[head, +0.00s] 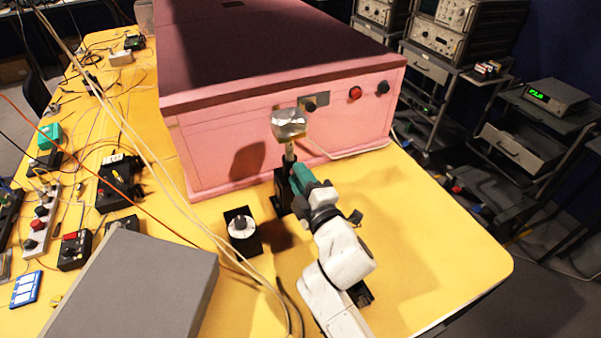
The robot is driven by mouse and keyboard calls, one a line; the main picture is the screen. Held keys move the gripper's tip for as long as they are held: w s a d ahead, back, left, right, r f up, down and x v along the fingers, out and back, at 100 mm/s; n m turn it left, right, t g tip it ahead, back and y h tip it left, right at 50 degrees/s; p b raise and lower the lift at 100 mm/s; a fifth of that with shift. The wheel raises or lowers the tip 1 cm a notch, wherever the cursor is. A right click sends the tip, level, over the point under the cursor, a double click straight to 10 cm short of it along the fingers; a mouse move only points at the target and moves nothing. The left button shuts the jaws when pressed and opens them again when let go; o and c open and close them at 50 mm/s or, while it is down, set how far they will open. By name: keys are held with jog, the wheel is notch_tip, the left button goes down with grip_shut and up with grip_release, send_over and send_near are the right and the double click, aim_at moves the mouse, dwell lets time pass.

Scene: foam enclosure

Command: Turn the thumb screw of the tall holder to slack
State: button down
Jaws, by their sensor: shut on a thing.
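The tall holder (289,151) stands on the yellow table in front of the pink foam box, its slim post rising from a dark base. A silvery, foil-like block (288,123) sits at the top of the post. My gripper (293,172) reaches in from the lower right and is shut at the post, below the silvery block. The thumb screw is hidden by the teal gripper, whose fingers appear closed on it. I cannot see how far the screw is turned.
A low black mount (254,244) with a white disc and dark knob stands left of my arm. The pink box (230,150) blocks the back. A grey box (150,280), cables and small devices crowd the left. The table's right side (440,240) is clear.

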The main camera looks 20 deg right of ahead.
jog(key=n+p, duration=0.1)
jog(key=n, duration=0.4)
jog(key=shift+n+p, duration=0.3)
jog(key=shift+p, duration=0.1)
dwell(0.3)
jog(key=c, duration=0.9)
grip_release()
jog(key=s+b, duration=0.1)
jog(key=s, duration=1)
jog(key=shift+a, duration=0.1)
